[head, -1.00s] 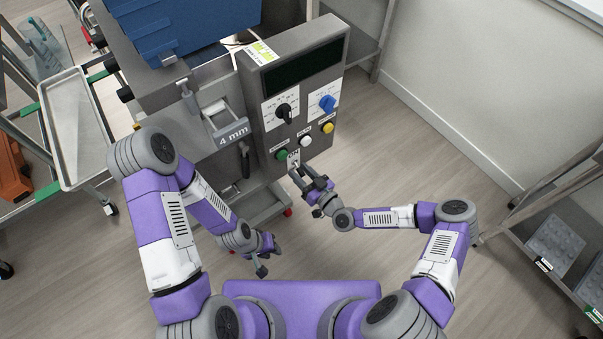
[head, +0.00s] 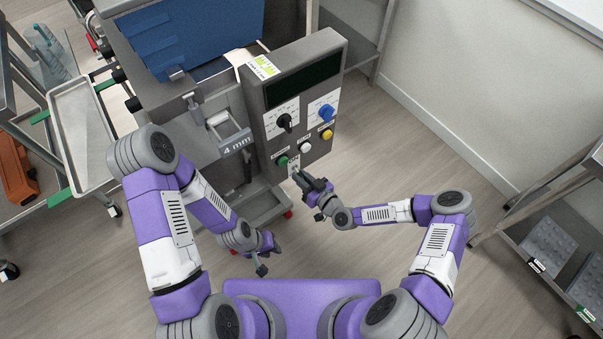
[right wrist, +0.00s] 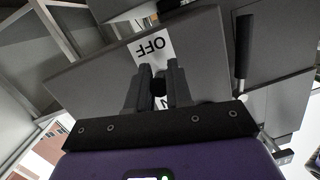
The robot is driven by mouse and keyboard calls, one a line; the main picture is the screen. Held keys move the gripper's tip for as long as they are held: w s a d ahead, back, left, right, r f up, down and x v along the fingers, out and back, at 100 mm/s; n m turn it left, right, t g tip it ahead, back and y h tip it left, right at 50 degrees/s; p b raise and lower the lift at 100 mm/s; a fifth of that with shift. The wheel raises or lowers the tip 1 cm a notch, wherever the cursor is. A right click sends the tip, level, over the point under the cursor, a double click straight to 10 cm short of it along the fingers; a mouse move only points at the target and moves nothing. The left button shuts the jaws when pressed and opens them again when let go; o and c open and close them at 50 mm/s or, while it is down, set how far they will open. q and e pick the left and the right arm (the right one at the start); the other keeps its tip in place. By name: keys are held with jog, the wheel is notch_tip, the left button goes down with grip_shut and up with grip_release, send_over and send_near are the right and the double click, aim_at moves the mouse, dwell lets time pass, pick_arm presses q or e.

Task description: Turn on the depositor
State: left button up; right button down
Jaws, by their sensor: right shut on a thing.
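The depositor (head: 257,100) stands ahead with its grey control panel facing me. Near the panel's bottom edge is the power switch, a small dark lever (right wrist: 159,87). In the right wrist view the white label beside it reads OFF (right wrist: 152,46), upside down, and part of an N shows near the fingers. My right gripper (head: 306,179) is at the panel's bottom edge, and in the right wrist view its fingers (right wrist: 159,77) are shut on the switch lever. They hide part of the label. My left gripper (head: 268,258) hangs low, empty, away from the panel, its fingers apart.
The panel carries a black knob (head: 285,122), a blue knob (head: 326,113), and green (head: 282,160), white (head: 305,147) and yellow (head: 326,135) buttons. The display (head: 303,79) is dark. A tray trolley (head: 80,130) stands left, a rack (head: 548,245) right.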

aim_at(298, 173)
notch_tip(298, 173, up, 3)
jog(key=g+h+p, duration=0.3)
jog(key=g+p, duration=0.1)
jog(key=p, duration=0.5)
jog(key=shift+f+p, duration=0.1)
jog(key=shift+p, duration=0.25)
jog(key=shift+r+g+h+p, duration=0.2)
jog(key=shift+g+h+p, duration=1)
jog(key=shift+g+p, duration=0.1)
jog(key=shift+m, duration=0.3)
jog(key=c, duration=1.1)
grip_release()
jog(key=shift+o, duration=0.2)
jog(key=p+v, duration=0.1)
jog(key=v, duration=0.6)
jog(key=shift+d+r, duration=0.2)
